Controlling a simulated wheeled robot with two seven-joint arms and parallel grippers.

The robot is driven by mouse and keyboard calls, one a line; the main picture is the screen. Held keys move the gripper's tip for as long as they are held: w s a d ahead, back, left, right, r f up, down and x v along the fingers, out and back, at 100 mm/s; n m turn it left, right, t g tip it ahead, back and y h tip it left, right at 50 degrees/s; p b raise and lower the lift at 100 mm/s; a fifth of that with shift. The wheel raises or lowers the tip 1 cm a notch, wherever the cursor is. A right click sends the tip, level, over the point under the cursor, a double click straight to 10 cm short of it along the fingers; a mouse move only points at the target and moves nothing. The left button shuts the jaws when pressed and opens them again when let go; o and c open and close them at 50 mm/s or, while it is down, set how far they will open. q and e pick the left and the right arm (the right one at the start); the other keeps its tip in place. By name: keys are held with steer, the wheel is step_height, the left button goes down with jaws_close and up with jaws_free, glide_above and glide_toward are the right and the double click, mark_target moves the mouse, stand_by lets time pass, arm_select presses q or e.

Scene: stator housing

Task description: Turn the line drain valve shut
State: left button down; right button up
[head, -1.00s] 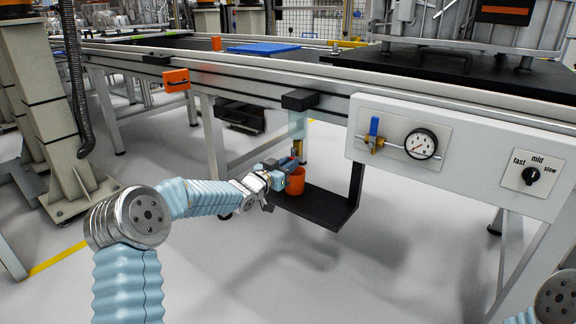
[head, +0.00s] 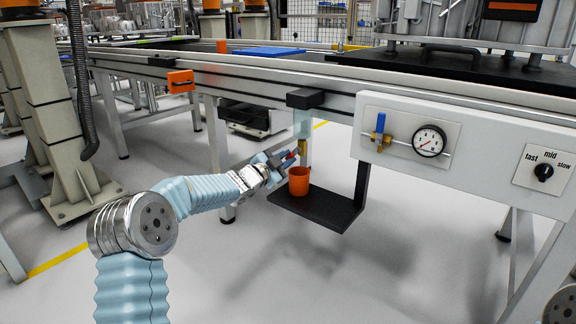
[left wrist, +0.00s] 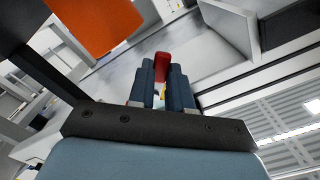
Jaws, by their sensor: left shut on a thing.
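The drain valve has a brass body (head: 302,147) below a clear bowl (head: 302,124) under the line's edge. Its red handle (head: 291,154) points out to the left of the brass body. My left gripper (head: 285,158) is shut on that handle. In the left wrist view the red handle (left wrist: 162,66) shows between the two blue fingers (left wrist: 161,88), with a small yellow piece by them. My right gripper is out of view.
An orange cup (head: 299,183) stands on a black shelf (head: 330,209) just below the valve and close to my gripper. A white panel at right carries a blue-lever valve (head: 380,124), a gauge (head: 429,141) and a speed knob (head: 543,172).

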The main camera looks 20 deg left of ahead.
arm_select(q)
steer(key=shift+w+a+r+m, duration=0.15)
steer(key=shift+r+m, duration=0.25)
steer(key=shift+m, duration=1.25)
steer(key=shift+a+r+m, duration=0.2)
steer(key=shift+r+m, duration=0.25)
steer(key=shift+m, duration=1.15)
steer(key=shift+w+a+r+m, duration=0.15)
steer(key=shift+r+m, duration=0.25)
steer(key=shift+m, duration=1.25)
steer(key=shift+s, duration=0.1)
steer(key=c, duration=1)
jaws_free()
steer(key=shift+r, duration=0.1)
steer(key=shift+c, duration=0.2)
steer(key=shift+s+a, duration=0.1)
steer(key=v, duration=1.3)
steer(key=shift+s, duration=0.3)
